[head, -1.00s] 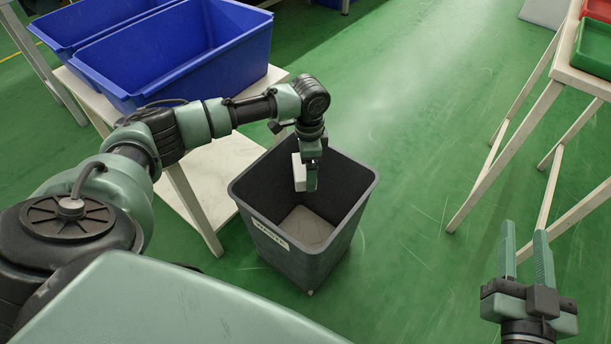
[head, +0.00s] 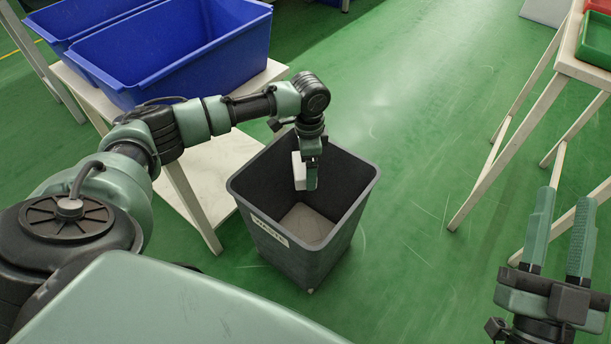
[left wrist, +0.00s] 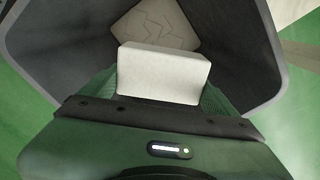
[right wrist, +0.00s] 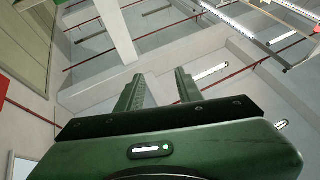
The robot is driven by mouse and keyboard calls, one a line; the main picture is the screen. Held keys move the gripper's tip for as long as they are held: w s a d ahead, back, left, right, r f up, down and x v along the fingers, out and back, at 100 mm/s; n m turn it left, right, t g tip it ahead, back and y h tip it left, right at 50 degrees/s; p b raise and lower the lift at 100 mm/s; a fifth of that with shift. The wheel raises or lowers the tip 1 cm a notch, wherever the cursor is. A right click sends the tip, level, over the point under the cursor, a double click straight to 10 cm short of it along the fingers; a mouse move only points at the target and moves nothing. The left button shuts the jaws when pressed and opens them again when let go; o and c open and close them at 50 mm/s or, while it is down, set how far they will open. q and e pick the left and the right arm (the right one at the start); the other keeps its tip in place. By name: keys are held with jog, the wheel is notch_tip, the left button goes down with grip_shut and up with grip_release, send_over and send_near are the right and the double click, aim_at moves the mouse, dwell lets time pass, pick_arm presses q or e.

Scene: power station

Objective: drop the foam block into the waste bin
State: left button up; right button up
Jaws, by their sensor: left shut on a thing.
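The foam block (head: 299,171) is a white block held in my left gripper (head: 309,178), over the opening of the waste bin (head: 306,262). In the left wrist view the block (left wrist: 163,73) sits between the shut fingers, with the bin's inside below it. The bin is dark grey, square and open-topped, with a white label on its front. A pale flat patch (left wrist: 157,22) shows on the bin's bottom. My right gripper (head: 562,232) is empty, its two fingers apart and pointing up; in the right wrist view the fingers (right wrist: 158,90) have nothing between them.
Blue crates (head: 180,55) stand on a white table at the left, whose lower shelf (head: 205,180) is beside the bin. A pale-framed table (head: 560,90) with a green tray (head: 597,42) stands at the right. Green floor between is clear.

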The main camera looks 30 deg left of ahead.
pick_arm(q)
jog(key=o, duration=1)
jog(key=shift+o, duration=0.2)
notch_tip(320, 180, up, 4)
jog(key=shift+r+p, duration=0.1)
jog(key=shift+p, duration=0.85)
notch_tip(320, 180, up, 3)
jog(key=shift+r+p, duration=0.1)
jog(key=shift+p, duration=0.45)
jog(key=shift+r, duration=0.2)
pick_arm(e)
notch_tip(320, 180, down, 14)
jog(key=w+d+g+h, duration=0.1)
jog(key=g+h, duration=0.2)
jog(key=g, duration=0.5)
jog(key=shift+d, duration=0.35)
jog(key=shift+r, duration=0.1)
